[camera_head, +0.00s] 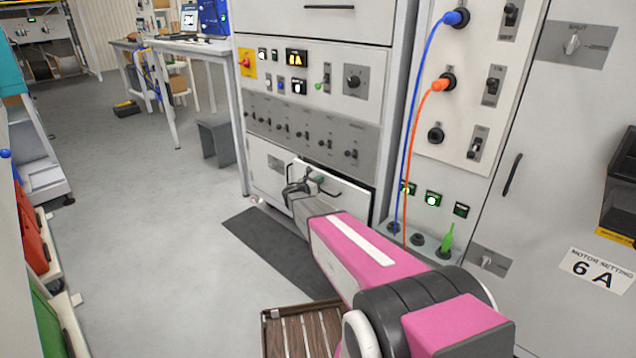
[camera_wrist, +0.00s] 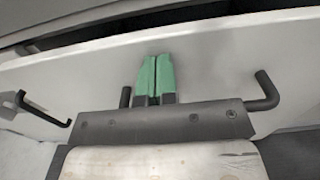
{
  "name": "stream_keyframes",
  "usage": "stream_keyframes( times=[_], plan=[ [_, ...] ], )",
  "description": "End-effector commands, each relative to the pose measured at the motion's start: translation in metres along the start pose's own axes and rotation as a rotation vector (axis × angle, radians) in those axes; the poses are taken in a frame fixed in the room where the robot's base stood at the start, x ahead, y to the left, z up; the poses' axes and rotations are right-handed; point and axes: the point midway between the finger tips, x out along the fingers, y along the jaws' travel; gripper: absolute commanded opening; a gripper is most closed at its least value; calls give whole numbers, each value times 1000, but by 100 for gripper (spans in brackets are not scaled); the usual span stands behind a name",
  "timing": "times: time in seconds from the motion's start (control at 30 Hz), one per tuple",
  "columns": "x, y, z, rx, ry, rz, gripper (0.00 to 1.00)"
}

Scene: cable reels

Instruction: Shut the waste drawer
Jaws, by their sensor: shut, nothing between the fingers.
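The drawer (camera_head: 345,199) low in the pale cabinet stands a little out, with a dark gap along its top edge; I take it as the waste drawer. Its white front (camera_wrist: 225,60) fills the wrist view, with a dark strip above it. A black bar handle (camera_wrist: 42,110) shows at the left of that view. My gripper (camera_head: 318,180) is at the drawer front, and its green fingertips (camera_wrist: 156,76) are closed together with nothing between them. They point at the front; whether they touch it I cannot tell. My wrist hides part of the drawer in the head view.
A dark mat (camera_head: 275,245) lies before the cabinet. A brown slatted crate (camera_head: 290,330) stands on the floor below my arm. Blue and orange cables (camera_head: 408,150) hang on the panel at the right. The grey floor at the left is mostly clear.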

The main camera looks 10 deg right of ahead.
Motion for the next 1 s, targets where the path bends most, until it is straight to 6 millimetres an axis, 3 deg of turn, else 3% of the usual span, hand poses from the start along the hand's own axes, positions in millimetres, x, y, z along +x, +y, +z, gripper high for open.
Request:
stream_keyframes(
  times=[0.17,0.5,0.87,1.0],
  plan=[
    [4,0,0,0,0,-1,0],
    [53,0,0,0,0,-2,0],
    [55,1,1,0,-2,-2,0],
    [46,-1,1,0,-2,-1,0]
  ],
)
